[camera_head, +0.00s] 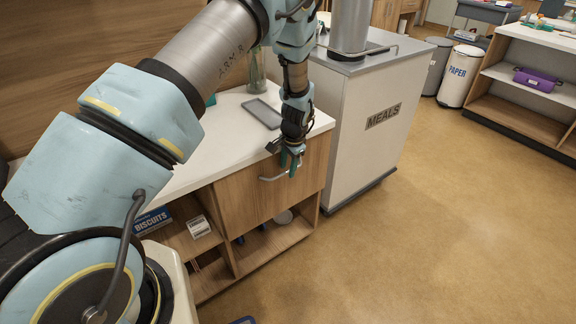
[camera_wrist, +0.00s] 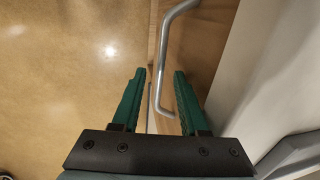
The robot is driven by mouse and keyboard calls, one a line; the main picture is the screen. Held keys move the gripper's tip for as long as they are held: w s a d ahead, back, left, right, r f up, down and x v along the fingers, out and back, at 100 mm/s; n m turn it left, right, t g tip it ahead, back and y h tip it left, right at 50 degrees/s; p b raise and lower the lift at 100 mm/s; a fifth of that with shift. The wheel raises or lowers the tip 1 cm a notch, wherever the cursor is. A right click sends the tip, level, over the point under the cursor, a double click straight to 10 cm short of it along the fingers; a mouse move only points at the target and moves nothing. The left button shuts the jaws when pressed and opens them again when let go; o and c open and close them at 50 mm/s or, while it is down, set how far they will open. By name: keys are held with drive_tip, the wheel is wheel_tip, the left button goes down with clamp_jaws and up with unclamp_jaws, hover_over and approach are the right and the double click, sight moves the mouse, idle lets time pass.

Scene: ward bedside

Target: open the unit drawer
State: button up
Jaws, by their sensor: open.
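The unit drawer (camera_head: 238,190) is a wood-fronted drawer under the white top of the bedside unit, and its front looks flush with the unit. Its curved metal handle (camera_head: 276,177) shows on the front, and in the wrist view the handle (camera_wrist: 166,60) runs down to between the fingers. My gripper (camera_head: 291,168) is at the right part of the handle. In the wrist view my green-fingered gripper (camera_wrist: 160,85) is open, with the handle's lower end between the fingertips. I cannot tell whether either finger touches it.
A white MEALS cart (camera_head: 362,150) stands close to the right of the unit. A grey tray (camera_head: 262,113) lies on the white top (camera_head: 190,178). Open shelves below hold a BISCUITS box (camera_head: 152,222). The floor in front is clear.

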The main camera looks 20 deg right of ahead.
drive_tip(key=shift+c, duration=0.3)
clamp_jaws()
idle(1.1)
